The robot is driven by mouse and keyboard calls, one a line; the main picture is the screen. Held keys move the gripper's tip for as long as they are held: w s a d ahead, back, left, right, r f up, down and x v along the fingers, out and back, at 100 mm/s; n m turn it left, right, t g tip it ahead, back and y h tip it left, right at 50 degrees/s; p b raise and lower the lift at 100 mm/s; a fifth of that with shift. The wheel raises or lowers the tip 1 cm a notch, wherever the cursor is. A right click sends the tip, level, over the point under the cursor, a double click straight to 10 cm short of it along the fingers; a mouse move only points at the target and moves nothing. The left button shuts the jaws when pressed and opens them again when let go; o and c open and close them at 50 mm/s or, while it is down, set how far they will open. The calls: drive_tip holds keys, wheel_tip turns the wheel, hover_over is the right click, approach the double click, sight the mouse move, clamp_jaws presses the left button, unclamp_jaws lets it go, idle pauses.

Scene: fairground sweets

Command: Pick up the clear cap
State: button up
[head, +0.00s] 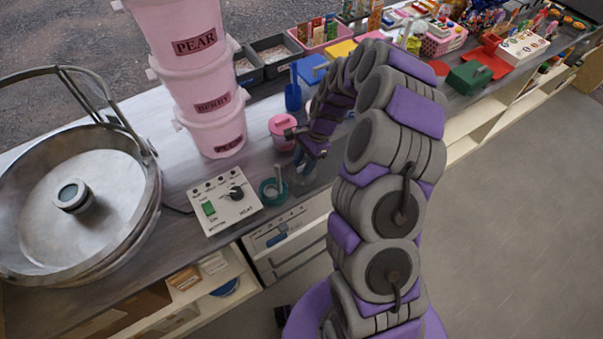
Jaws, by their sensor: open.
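A small see-through piece that looks like the clear cap (302,182) is on the counter near its front edge, just below my gripper in the head view. Its outline is faint, and I cannot tell exactly how it lies. My gripper (303,147) is open at the end of the purple and grey arm, which curves over the counter from the right. The gripper is just above and behind the clear piece in the picture. I cannot tell whether they touch.
A pink lidded tub (283,132) stands close left of my gripper. A teal ring-shaped dish (271,191) and a control box (224,203) are left along the front edge. Stacked pink buckets (207,95) and a blue scoop (293,93) stand behind.

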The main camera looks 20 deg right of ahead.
drive_tip(key=shift+c, duration=0.3)
drive_tip(key=shift+s+d+f, duration=0.1)
clamp_jaws()
idle(0.4)
